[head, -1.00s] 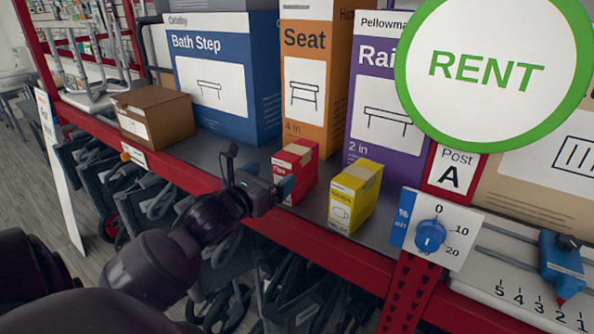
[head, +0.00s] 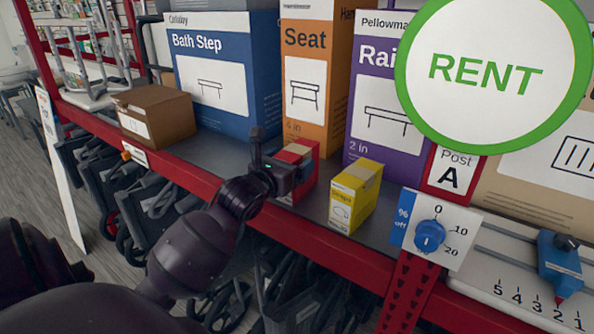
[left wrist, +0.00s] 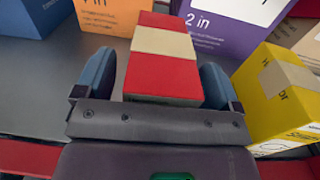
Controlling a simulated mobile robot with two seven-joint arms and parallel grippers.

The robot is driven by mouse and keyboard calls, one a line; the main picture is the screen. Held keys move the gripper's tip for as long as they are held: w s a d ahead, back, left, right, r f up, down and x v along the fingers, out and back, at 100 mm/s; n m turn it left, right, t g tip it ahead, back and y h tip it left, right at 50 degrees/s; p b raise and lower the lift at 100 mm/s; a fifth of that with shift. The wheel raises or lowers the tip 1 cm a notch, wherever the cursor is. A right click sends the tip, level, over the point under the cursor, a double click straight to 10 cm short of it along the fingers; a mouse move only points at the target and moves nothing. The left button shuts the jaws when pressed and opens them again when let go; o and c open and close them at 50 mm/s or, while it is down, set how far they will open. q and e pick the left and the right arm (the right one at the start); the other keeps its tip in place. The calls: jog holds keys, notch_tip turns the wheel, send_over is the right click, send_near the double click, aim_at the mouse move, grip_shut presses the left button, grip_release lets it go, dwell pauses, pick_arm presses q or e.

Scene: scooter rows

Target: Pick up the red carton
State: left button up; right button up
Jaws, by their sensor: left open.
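The red carton (head: 306,168) stands on the grey shelf, mostly hidden behind my left gripper in the head view. In the left wrist view the red carton (left wrist: 163,62) shows its top with a pale tape band across it. My left gripper (head: 290,168) is at the carton. In the left wrist view the left gripper's two blue fingers (left wrist: 155,82) are apart, one on each side of the carton's near end. A gap shows at the left finger; the right finger is very close to the carton. My right gripper is not in view.
A yellow carton (head: 354,196) stands close to the right of the red one. Large Seat (head: 309,120), Rail (head: 372,145) and Bath Step (head: 225,115) boxes stand behind. A brown box (head: 155,115) is at left. A red shelf edge (head: 310,243) runs in front, with a dial (head: 430,236) at right.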

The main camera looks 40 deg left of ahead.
pick_arm(q)
jog(key=c, duration=0.9)
jog(key=shift+r, duration=0.15)
jog(key=shift+c, duration=1.1)
